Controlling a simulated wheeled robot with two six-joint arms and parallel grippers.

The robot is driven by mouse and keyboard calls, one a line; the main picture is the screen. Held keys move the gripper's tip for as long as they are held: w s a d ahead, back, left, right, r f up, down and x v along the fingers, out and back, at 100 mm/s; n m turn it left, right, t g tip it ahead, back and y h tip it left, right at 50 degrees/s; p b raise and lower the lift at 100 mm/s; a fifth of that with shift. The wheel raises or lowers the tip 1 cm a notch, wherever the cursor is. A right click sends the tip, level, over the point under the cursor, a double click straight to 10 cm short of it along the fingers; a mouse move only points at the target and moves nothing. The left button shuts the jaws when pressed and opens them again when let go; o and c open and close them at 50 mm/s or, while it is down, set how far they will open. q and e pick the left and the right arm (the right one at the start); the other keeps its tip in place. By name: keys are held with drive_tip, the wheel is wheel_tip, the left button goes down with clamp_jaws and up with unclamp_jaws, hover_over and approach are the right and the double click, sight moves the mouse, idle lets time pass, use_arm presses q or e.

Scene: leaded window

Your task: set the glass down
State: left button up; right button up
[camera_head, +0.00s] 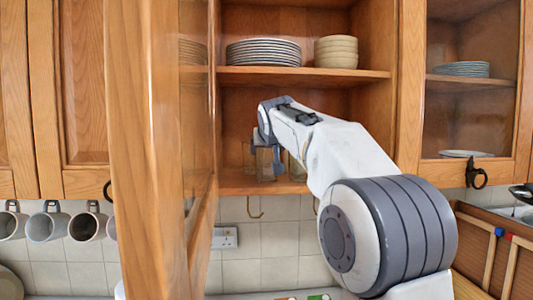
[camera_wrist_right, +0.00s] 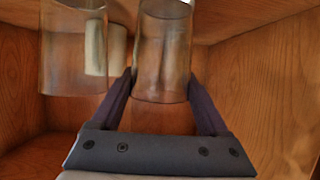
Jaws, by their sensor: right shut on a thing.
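A clear glass (camera_head: 265,166) is in the lower compartment of the open cupboard. My right gripper (camera_head: 268,146) is around it, and its bottom is close to the lower shelf (camera_head: 235,184). I cannot tell whether it touches the shelf. In the right wrist view the glass (camera_wrist_right: 163,55) looks upright between the two dark fingers of my right gripper (camera_wrist_right: 160,95), which are shut on it. A second clear glass (camera_wrist_right: 72,50) stands to its left, apart from the gripper. My left gripper is not in view.
Stacked plates (camera_head: 263,52) and bowls (camera_head: 336,52) stand on the shelf above. The open wooden door (camera_head: 148,150) stands close on the left. A pale object (camera_wrist_right: 116,50) is behind the glasses. Mugs (camera_head: 47,222) hang at the left.

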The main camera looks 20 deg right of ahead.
drive_tip(key=o, duration=1.5)
drive_tip(key=shift+f, duration=0.1)
drive_tip(key=shift+c, duration=0.2)
drive_tip(key=shift+s+a+r, duration=0.1)
drive_tip(key=shift+s+r, duration=0.15)
drive_tip(key=shift+s, duration=0.1)
drive_tip(key=b+v, duration=0.3)
drive_tip(key=v, duration=0.8)
